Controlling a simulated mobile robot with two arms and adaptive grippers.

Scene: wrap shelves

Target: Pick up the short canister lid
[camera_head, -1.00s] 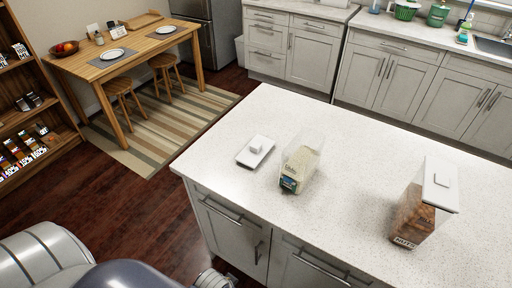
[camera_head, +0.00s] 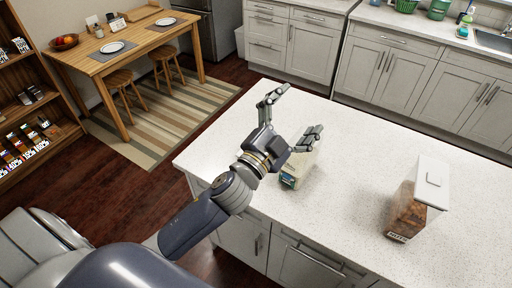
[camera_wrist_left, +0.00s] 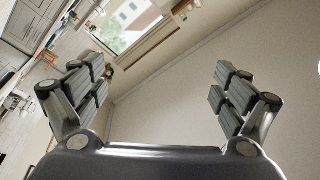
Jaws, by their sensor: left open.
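The short canister lid is hidden in the head view behind my left gripper and wrist. The short canister (camera_head: 291,179) stands open on the white island counter, partly covered by the gripper. My left gripper (camera_head: 302,111) is open and empty, raised over the counter's near left part, its fingers spread wide. In the left wrist view the open fingers (camera_wrist_left: 158,88) show nothing between them but wall and window. My right gripper is not in view.
A tall canister (camera_head: 410,207) with a white lid and brown contents stands on the right of the island counter (camera_head: 350,235). The counter between the canisters is clear. A wooden table (camera_head: 130,52) with stools stands at the back left.

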